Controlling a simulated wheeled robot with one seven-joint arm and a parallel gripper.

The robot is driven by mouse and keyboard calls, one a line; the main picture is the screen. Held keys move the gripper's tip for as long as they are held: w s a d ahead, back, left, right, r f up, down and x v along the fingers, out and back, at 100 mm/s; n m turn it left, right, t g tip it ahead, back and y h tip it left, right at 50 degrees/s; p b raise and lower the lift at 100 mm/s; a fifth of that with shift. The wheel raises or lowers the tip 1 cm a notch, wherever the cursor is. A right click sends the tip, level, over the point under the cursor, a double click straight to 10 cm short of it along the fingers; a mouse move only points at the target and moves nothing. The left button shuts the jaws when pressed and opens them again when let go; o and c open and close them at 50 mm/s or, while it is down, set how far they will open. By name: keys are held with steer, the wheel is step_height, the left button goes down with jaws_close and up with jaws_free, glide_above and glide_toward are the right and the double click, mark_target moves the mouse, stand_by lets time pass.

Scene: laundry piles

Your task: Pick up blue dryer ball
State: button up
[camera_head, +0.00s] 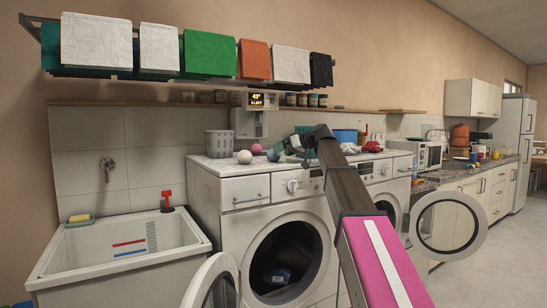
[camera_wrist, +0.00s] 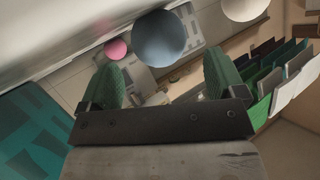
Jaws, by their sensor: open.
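The blue dryer ball (camera_wrist: 159,38) shows in the wrist view as a dark grey-blue sphere, just beyond my gripper (camera_wrist: 162,78) and roughly centred between its green fingertips. The fingers are wide apart with nothing between them. In the head view the blue ball (camera_head: 273,155) sits on top of the washing machine, just left of my gripper (camera_head: 290,149), whose fingers are small and partly hidden by my arm. A pink ball (camera_head: 256,149) and a white ball (camera_head: 244,157) are left of it; the wrist view also shows the pink ball (camera_wrist: 116,47) and white ball (camera_wrist: 245,9).
A grey basket (camera_head: 219,143) stands behind the balls on the left of the washer top. Cloths and a blue bin (camera_head: 345,136) lie to the right. A drying rack with towels (camera_head: 209,53) hangs above. The washer door (camera_head: 212,286) is open.

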mark_target(272, 156)
steer(key=shift+x, duration=1.6)
steer(key=shift+f, duration=0.1)
steer(key=c, duration=1)
